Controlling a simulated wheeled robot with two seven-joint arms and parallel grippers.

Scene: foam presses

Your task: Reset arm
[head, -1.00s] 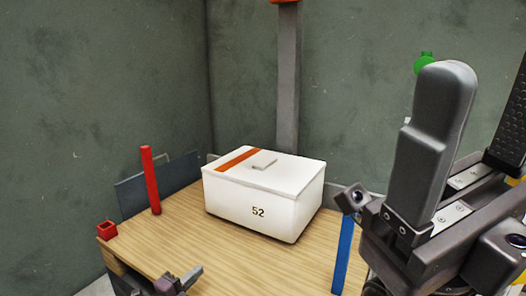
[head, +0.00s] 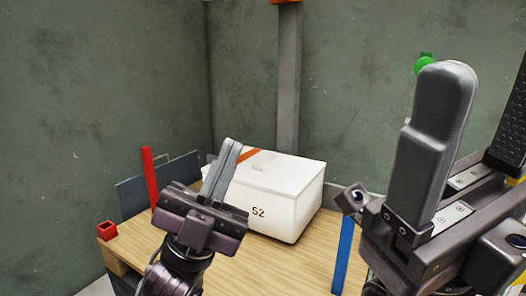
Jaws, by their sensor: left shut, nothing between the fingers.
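My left gripper (head: 232,146) is raised in the lower middle of the head view, its fingers together and pointing up, with nothing between them. It stands in front of the white box (head: 282,205) and hides that box's left part. My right gripper (head: 440,150) is large and close at the right side of the view. One thick grey finger points up; the other is cut off at the right edge, and a wide gap lies between them.
The white box, marked 52 with an orange stripe, sits on a wooden table (head: 265,265). A red post (head: 150,178), a small red square holder (head: 107,229) and a dark panel (head: 180,171) are at the left. A blue post (head: 343,255) stands at the right. Grey walls close the back.

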